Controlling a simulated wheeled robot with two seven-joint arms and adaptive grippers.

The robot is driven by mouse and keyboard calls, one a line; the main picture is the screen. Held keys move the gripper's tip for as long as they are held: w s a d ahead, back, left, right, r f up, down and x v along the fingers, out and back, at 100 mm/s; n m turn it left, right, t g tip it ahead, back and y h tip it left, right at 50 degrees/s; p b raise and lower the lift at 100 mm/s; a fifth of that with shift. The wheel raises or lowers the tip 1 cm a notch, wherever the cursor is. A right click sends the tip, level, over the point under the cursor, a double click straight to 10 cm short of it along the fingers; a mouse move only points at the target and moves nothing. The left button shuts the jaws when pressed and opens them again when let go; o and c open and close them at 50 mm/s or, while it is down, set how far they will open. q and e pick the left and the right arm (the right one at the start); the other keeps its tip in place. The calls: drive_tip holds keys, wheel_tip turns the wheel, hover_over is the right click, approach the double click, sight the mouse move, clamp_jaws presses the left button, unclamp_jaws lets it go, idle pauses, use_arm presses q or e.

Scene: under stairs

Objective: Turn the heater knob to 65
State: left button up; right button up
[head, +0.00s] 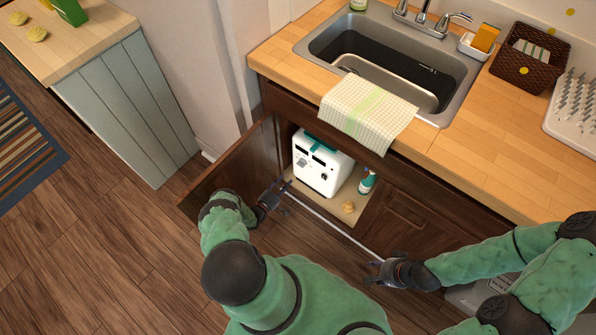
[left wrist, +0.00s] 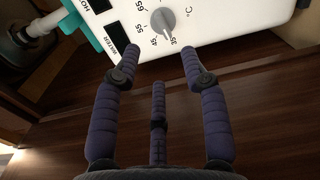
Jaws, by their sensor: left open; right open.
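The white heater (head: 322,165) with teal trim stands inside the open cabinet under the sink. Its front panel (left wrist: 230,25) fills the top of the left wrist view. The grey knob (left wrist: 163,22) sits on that panel, with marks 35, 45, 55 and 65 around it. Its pointed end appears to face down near the 35 mark. My left gripper (head: 281,190) is open at the cabinet opening, left of the heater. In the left wrist view its fingers (left wrist: 160,55) point at the knob from below, apart from it. My right gripper (head: 373,267) is open and empty before the cabinet's right side.
The open cabinet door (head: 232,172) stands left of my left gripper. A spray bottle (head: 367,182) and a small yellowish object (head: 348,207) are on the cabinet floor right of the heater. A checked towel (head: 368,110) hangs over the counter edge above.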

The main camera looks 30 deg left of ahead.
sight(300, 166)
use_arm(q)
drive_tip(key=shift+w+d+f+b, duration=0.1)
drive_tip(key=shift+w+b, duration=0.25)
drive_tip(key=shift+w, duration=1.35)
drive_tip(key=shift+w+d+r+b, duration=0.15)
drive_tip(key=shift+w+b, duration=0.25)
drive_tip(key=shift+w, duration=1.35)
drive_tip(key=shift+w+d+f+b, duration=0.15)
drive_tip(key=shift+w+b, duration=0.2)
drive_tip(key=shift+w, duration=1.35)
clamp_jaws()
